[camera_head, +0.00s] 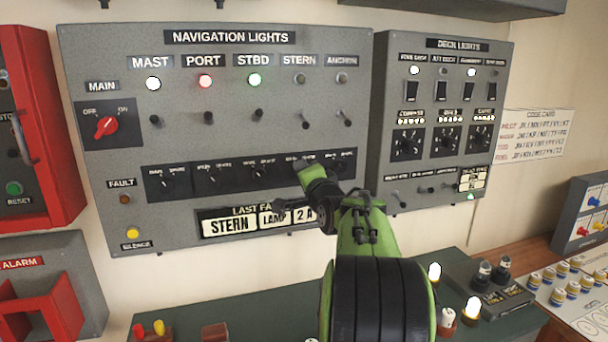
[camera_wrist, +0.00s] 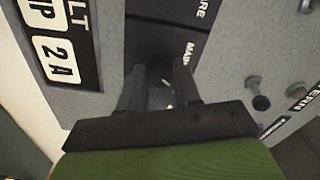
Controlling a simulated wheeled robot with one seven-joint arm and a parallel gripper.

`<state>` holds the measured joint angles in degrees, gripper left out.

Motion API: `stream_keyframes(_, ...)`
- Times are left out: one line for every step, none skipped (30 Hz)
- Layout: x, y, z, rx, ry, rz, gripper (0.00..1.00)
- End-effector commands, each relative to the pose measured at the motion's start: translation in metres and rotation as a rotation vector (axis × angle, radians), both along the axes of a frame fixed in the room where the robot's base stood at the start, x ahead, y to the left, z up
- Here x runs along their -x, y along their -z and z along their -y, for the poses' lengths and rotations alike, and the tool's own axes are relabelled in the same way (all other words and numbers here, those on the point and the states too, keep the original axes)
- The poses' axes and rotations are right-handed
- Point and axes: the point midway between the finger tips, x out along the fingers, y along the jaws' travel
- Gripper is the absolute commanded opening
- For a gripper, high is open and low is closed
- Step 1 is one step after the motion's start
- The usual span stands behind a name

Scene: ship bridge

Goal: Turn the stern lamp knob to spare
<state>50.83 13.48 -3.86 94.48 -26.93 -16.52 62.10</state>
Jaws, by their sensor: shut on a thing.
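The stern lamp knob is in the row of small rotary knobs on the navigation lights panel (camera_head: 125,200), below the STERN label. In the head view my gripper (camera_head: 303,168) covers it. In the wrist view my gripper (camera_wrist: 158,82) has its two dark fingers closed around the dark stern knob (camera_wrist: 152,52). A MAIN label (camera_wrist: 189,48) shows beside the fingers. The knob's pointer direction is hidden, and so is its spare mark. The STERN indicator lamp (camera_head: 300,79) is unlit.
The neighbouring starboard knob (camera_head: 258,172) and anchor knob (camera_head: 338,167) sit close on either side. Toggle switches, including the stern one (camera_head: 308,124), stick out above. The last-fault plate (camera_head: 257,219) below reads STERN LAMP 2 A. The deck lights panel (camera_head: 440,120) is at right.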

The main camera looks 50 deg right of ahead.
Motion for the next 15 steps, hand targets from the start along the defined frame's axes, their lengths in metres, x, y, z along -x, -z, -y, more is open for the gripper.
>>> stream_keyframes(0.0001, 0.0005, 0.0003, -0.009, 0.001, 0.003, 0.02)
stream_keyframes(0.0001, 0.0005, 0.0003, -0.013, 0.001, 0.005, 0.02)
stream_keyframes(0.0001, 0.0007, 0.0002, -0.018, 0.001, 0.008, 0.02)
stream_keyframes(0.0002, 0.0006, 0.0003, -0.021, 0.001, 0.009, 0.02)
stream_keyframes(0.0001, 0.0007, 0.0002, -0.023, 0.001, 0.01, 0.02)
stream_keyframes(0.0002, 0.0007, 0.0003, -0.025, 0.001, 0.012, 0.02)
stream_keyframes(0.0001, 0.0007, 0.0002, -0.026, 0.001, 0.012, 0.02)
stream_keyframes(0.0002, 0.0008, 0.0004, -0.026, 0.001, 0.012, 0.02)
stream_keyframes(0.0002, 0.0008, 0.0003, -0.027, 0.001, 0.013, 0.02)
stream_keyframes(0.0002, 0.0008, 0.0003, -0.027, 0.001, 0.013, 0.02)
stream_keyframes(0.0002, 0.0008, 0.0003, -0.027, 0.001, 0.013, 0.02)
stream_keyframes(0.0002, 0.0008, 0.0003, -0.027, 0.001, 0.013, 0.02)
stream_keyframes(0.0002, 0.0008, 0.0003, -0.027, 0.001, 0.013, 0.02)
stream_keyframes(0.0002, 0.0008, 0.0003, -0.027, 0.001, 0.013, 0.02)
stream_keyframes(0.0002, 0.0009, 0.0003, -0.027, 0.001, 0.013, 0.02)
